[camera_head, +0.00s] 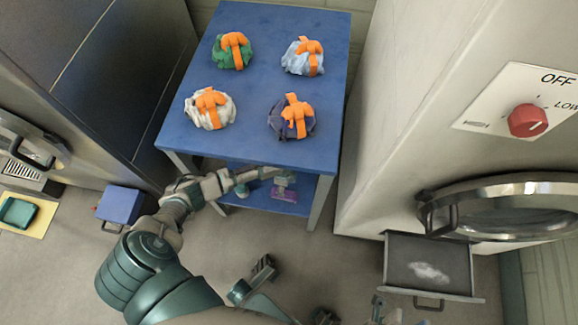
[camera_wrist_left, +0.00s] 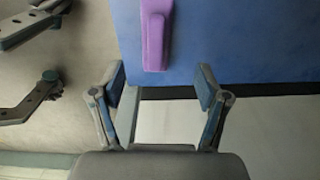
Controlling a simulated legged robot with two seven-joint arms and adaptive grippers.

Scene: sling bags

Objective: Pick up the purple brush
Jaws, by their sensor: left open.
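The purple brush (camera_head: 284,194) lies on the lower shelf of the blue table, near its front edge. In the left wrist view the brush (camera_wrist_left: 155,35) is a purple bar at the top, over the blue shelf surface. My left gripper (camera_head: 280,181) reaches in from the left and hovers by the brush, partly covering it. In the left wrist view my left gripper (camera_wrist_left: 160,85) is open, its fingers wide apart with nothing between them. The brush is ahead of the fingertips, a little left of their middle.
The blue table (camera_head: 255,90) carries several cloth bundles with orange straps on top. Its top overhangs the lower shelf (camera_head: 301,203). A blue box (camera_head: 119,205) stands on the floor at left. An open drawer (camera_head: 430,265) juts out at right. Floor before the table is partly free.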

